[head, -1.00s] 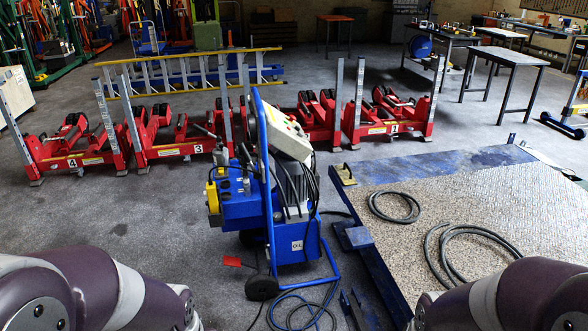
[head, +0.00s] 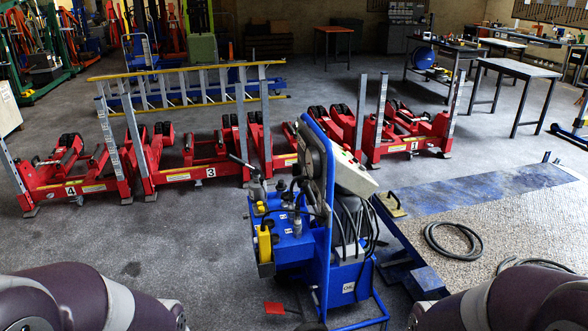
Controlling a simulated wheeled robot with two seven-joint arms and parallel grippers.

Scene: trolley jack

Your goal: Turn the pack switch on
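The blue wheeled power pack (head: 308,215) stands in the middle of the floor in the head view, closer to me than the red jacks. Its pale control box (head: 354,174) sits on top at the right of the blue frame, tilted and seen edge-on. The switch itself cannot be made out on it. Yellow parts (head: 264,243) and hoses show on the pack's left side. My two arms come in at the lower left and lower right corners, but neither gripper is in the picture.
Red trolley jacks (head: 195,170) stand in a row behind the pack, with a yellow ladder (head: 190,72) beyond. A raised platform (head: 500,222) with coiled hose (head: 453,241) lies close on the right. A red tag (head: 274,307) is on the floor. Open floor (head: 130,235) lies left.

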